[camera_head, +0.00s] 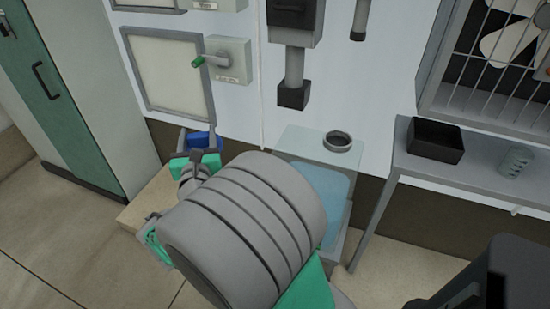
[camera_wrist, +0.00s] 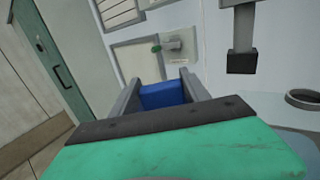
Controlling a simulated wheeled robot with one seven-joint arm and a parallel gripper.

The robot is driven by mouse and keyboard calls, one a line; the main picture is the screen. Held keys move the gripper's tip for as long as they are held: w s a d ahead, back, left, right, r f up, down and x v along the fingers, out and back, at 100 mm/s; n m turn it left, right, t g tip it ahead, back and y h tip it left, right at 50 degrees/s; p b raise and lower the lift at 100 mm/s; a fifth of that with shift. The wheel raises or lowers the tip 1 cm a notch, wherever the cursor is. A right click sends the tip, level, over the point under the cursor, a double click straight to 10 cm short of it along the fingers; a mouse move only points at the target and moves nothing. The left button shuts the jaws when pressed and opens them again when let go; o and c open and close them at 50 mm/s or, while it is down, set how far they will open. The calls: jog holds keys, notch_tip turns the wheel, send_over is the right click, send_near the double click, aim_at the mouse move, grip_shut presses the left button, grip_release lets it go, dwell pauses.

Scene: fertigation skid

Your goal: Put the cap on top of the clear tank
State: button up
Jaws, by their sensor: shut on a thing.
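My gripper (camera_head: 201,150) is shut on a blue cap (camera_head: 198,140), which also shows between the two grey fingers in the wrist view (camera_wrist: 163,95). The cap is held in the air, left of the clear tank (camera_head: 300,146) in the head view. The tank is see-through with blue liquid inside and an open dark round neck (camera_head: 338,141) on its top. The neck shows at the right edge of the wrist view (camera_wrist: 304,99). My arm hides the tank's lower left part in the head view.
A grey bench (camera_head: 470,182) stands right of the tank with a black bin (camera_head: 435,140) and a small clear container (camera_head: 515,162). A black-ended pipe (camera_head: 292,92) hangs on the wall above and left of the neck. A green-doored cabinet (camera_head: 60,90) stands at left.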

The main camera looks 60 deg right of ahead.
jog(key=s+d+f+m+g+h+b, duration=0.1)
jog(key=s+d+f+m+g+h, duration=0.3)
jog(key=s+d, duration=0.6)
jog(key=s+d+f+m+g, duration=0.25)
jog(key=s+d+g, duration=0.3)
jog(key=s, duration=0.75)
jog(key=shift+t, duration=0.25)
jog(key=w+d+f+b, duration=0.3)
jog(key=w+d+f, duration=0.1)
jog(key=d, duration=0.1)
jog(key=w+d+f+b, duration=0.3)
jog(key=w+d+f, duration=0.1)
jog(key=w+f, duration=0.1)
jog(key=shift+d+f, duration=0.2)
jog(key=shift+d, duration=0.15)
jog(key=shift+w+d+f+b, duration=0.1)
jog(key=shift+f+b, duration=0.6)
jog(key=shift+f, duration=0.3)
jog(key=shift+w+d+f+b, duration=0.1)
jog(key=shift+f+b, duration=0.55)
jog(key=shift+f, duration=0.35)
jog(key=o, duration=1.4)
jog(key=shift+r, duration=0.1)
